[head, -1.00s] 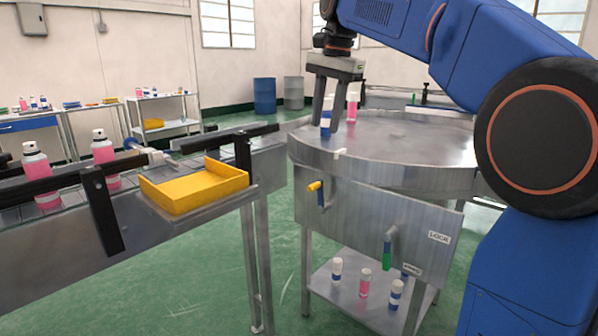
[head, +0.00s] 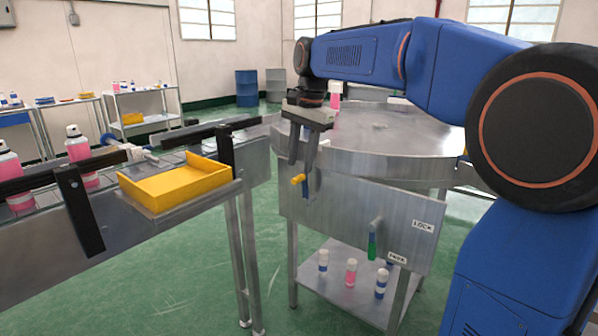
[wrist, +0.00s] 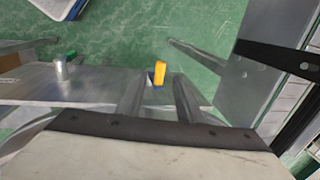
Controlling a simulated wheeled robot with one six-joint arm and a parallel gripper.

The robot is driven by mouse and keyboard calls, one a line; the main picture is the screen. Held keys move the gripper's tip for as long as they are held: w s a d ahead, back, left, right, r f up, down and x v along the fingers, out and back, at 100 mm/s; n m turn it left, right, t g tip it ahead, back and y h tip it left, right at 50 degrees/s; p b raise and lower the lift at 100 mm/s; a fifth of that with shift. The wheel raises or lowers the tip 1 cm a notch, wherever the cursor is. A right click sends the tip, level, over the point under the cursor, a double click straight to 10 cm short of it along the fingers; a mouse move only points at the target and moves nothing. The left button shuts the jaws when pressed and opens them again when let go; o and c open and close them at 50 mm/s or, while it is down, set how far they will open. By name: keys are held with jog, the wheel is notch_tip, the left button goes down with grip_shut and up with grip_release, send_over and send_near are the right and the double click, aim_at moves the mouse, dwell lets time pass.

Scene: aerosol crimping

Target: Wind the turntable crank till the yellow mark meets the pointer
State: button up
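The round metal turntable (head: 400,132) stands at the right centre on a metal stand. Its crank (head: 305,189) has a yellow knob (head: 298,179) and sticks out of the stand's front panel at the left. My gripper (head: 301,164) is just above the knob, fingers pointing down, spread and empty. In the wrist view the yellow knob (wrist: 160,73) shows between and beyond the fingertips (wrist: 160,85), apart from both. The pointer is not visible; my gripper covers that part of the rim. I cannot make out the yellow mark clearly.
A pink bottle (head: 335,96) stands on the turntable behind my wrist. A yellow tray (head: 175,185) sits on the conveyor side at left. Small bottles stand on the lower shelf (head: 340,298).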

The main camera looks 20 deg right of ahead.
aim_at(298, 177)
jog(key=shift+w+a+f, duration=0.1)
jog(key=shift+w+f, duration=0.05)
jog(key=shift+f, duration=0.85)
jog(key=shift+w+a+f, duration=0.1)
jog(key=shift+f, duration=0.85)
grip_shut()
